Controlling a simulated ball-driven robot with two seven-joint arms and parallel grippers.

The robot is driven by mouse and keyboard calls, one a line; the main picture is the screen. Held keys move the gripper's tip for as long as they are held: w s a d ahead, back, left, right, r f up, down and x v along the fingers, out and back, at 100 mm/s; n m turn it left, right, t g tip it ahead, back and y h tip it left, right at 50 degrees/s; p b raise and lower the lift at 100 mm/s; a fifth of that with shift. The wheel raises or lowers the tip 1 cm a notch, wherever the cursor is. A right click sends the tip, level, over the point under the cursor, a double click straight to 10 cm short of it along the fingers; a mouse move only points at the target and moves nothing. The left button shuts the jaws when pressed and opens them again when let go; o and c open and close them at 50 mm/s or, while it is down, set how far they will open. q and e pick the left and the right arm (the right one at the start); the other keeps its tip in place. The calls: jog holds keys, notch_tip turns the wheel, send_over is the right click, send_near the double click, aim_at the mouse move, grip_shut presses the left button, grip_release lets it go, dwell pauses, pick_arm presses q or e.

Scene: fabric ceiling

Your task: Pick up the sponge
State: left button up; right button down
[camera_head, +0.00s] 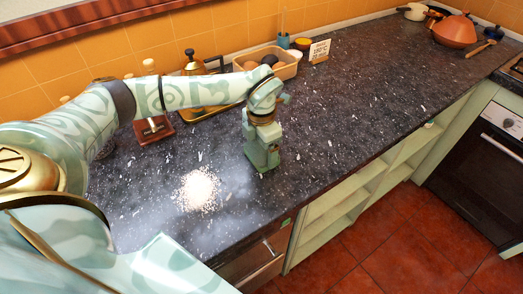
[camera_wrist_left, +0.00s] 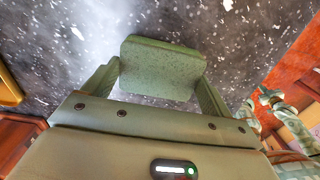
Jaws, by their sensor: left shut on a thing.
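My left gripper (camera_head: 263,158) reaches down over the dark speckled counter (camera_head: 345,110), right of the pale crumb patch. In the left wrist view the green sponge (camera_wrist_left: 162,68) sits between the two fingers of my left gripper (camera_wrist_left: 160,88), which is shut on it. The sponge is a rounded block with a speckled face. In the head view the sponge cannot be told apart from the green fingers. Whether it touches the counter is unclear. My right gripper is not in view.
A patch of pale crumbs (camera_head: 198,190) lies on the counter. A tray of food (camera_head: 284,72), a small sign (camera_head: 319,51) and a brass pot (camera_head: 192,66) stand along the back wall. An orange tagine (camera_head: 455,32) is at the far right. The counter's middle is clear.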

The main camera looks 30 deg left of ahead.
aim_at(261, 150)
pick_arm(q)
jog(key=shift+r, duration=0.45)
notch_tip(261, 150, up, 3)
jog(key=shift+f+p, duration=0.1)
jog(key=shift+p, duration=0.4)
jog(key=s+d+r+p, duration=0.2)
jog(key=s+d+r, duration=0.6)
jog(key=s, duration=0.3)
jog(key=shift+d+r, duration=0.4)
jog(key=shift+r, duration=0.25)
jog(key=shift+o, duration=0.4)
jog(key=shift+w, duration=0.1)
